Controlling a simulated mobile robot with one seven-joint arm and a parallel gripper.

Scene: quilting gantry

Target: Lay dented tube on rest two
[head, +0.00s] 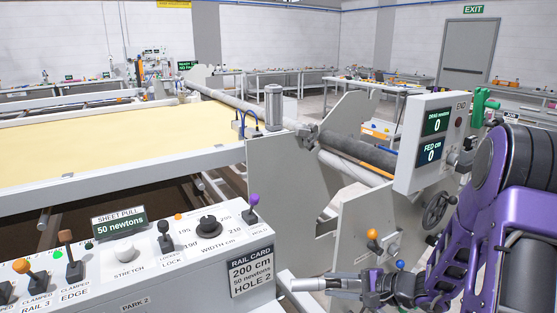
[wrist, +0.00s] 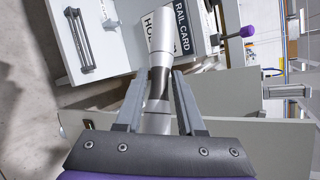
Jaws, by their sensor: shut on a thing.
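My gripper (head: 352,284) is at the lower right of the head view, in front of the grey end plates. It is shut on a pale grey tube (head: 312,285), whose free end points left towards the control console. In the wrist view the tube (wrist: 161,32) runs up between the two fingers of my gripper (wrist: 157,78). A dark patch shows on it between the fingers; I cannot tell whether this is a dent. I cannot make out a rest marked two in either view.
The console (head: 130,275), with knobs, levers and a rail card (head: 251,270), stands just left of the tube. Grey end plates (head: 365,225) and a box with two displays (head: 428,140) stand behind. A yellow sheet (head: 110,150) covers the frame at left.

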